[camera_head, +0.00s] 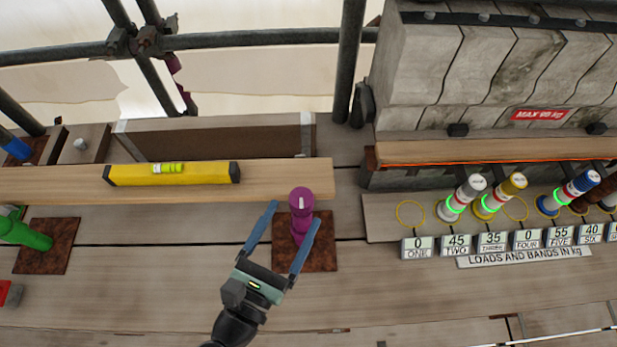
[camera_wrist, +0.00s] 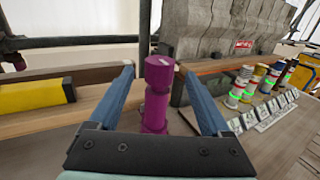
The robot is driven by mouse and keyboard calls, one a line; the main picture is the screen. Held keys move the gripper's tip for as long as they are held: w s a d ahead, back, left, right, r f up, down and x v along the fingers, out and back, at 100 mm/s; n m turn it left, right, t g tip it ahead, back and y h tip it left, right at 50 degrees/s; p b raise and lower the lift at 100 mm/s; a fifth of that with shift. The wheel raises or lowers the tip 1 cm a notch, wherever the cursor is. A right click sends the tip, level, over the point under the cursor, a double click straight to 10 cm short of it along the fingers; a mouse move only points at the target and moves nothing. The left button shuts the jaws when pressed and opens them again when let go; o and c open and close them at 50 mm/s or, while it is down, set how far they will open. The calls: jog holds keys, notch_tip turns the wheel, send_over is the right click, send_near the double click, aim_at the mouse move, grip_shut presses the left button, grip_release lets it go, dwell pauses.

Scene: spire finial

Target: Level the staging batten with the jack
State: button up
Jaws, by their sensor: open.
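The staging batten (camera_head: 275,180) is a long pale timber running across the left half of the head view. A yellow spirit level (camera_head: 205,173) lies on it, its green vial showing near the middle. A purple jack (camera_head: 300,205) with a white mark on its top stands on a rusty plate (camera_head: 322,256) by the batten's right end. My gripper (camera_head: 290,228) is open, its blue fingers on either side of the jack and apart from it. In the wrist view the purple jack (camera_wrist: 157,92) stands upright between the fingers. Whether the bubble is centred is too small to tell.
A green jack (camera_head: 28,235) stands on another rusty plate at left. Banded cylinders (camera_head: 470,193) and numbered cards (camera_head: 456,246) line a board at right, below stone blocks (camera_head: 490,65). Scaffold tubes (camera_head: 250,38) cross the back. The front planks are mostly clear.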

aim_at(307, 190)
jog(key=p+x, duration=0.1)
jog(key=x, duration=0.6)
jog(key=shift+w+d+p, duration=0.15)
jog(key=shift+w+p, duration=0.2)
jog(key=shift+p, duration=0.05)
grip_shut()
